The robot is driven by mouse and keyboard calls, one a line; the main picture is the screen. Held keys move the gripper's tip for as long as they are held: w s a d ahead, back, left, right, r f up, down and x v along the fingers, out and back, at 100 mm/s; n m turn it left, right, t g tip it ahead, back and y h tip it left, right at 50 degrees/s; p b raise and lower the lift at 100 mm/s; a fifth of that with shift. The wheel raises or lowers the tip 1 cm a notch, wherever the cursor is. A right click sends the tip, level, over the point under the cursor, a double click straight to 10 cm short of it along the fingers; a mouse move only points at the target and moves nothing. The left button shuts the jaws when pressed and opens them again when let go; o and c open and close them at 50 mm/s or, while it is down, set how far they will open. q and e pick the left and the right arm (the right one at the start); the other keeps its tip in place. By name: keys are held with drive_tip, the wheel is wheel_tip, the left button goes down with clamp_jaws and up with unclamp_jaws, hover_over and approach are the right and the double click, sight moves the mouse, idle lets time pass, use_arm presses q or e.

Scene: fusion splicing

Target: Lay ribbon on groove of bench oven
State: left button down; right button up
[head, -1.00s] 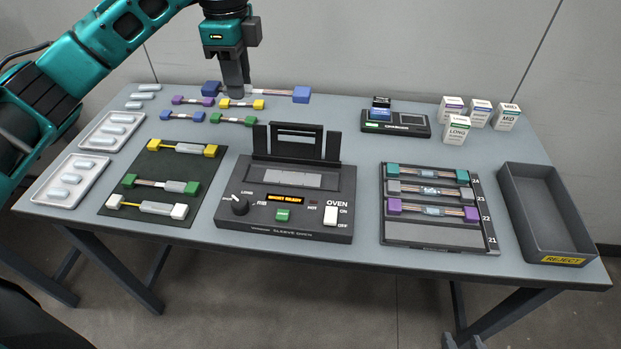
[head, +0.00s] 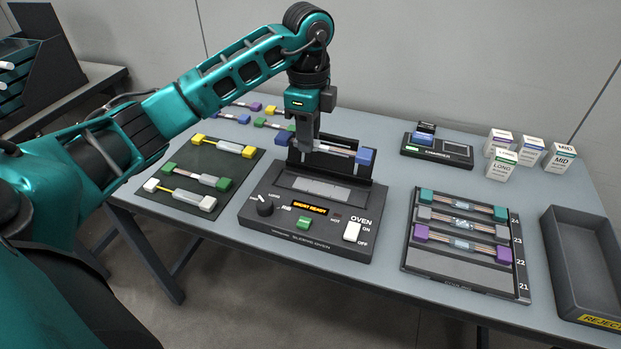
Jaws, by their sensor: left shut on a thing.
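My left gripper (head: 305,146) points down over the back of the bench oven and is shut on the blue-ended ribbon (head: 340,151). My right gripper is not in view.
A dark mat (head: 226,160) with several ribbons lies left of the oven. A numbered rack (head: 455,272) with three ribbons and a grey reject bin (head: 566,262) stand right. A small black device (head: 440,148) and white boxes (head: 504,160) stand behind. Other ribbons lie at back left.

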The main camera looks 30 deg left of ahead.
use_arm(q)
hover_over(309, 186)
wheel_tip(309, 186, down, 5)
drive_tip(key=shift+f, duration=0.15)
wheel_tip(309, 186, down, 4)
drive_tip(key=shift+f+b, duration=0.25)
drive_tip(key=shift+b, duration=0.2)
drive_tip(key=shift+w+f, duration=0.1)
drive_tip(key=shift+f, duration=0.1)
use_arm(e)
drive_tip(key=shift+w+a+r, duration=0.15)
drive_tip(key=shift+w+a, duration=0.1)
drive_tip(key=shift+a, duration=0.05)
use_arm(q)
drive_tip(key=shift+f, duration=0.15)
drive_tip(key=c, duration=1)
unclamp_jaws()
drive_tip(key=shift+o, duration=0.3)
drive_tip(key=shift+r, duration=0.2)
wheel_tip(309, 186, up, 12)
drive_tip(key=shift+p, duration=0.55)
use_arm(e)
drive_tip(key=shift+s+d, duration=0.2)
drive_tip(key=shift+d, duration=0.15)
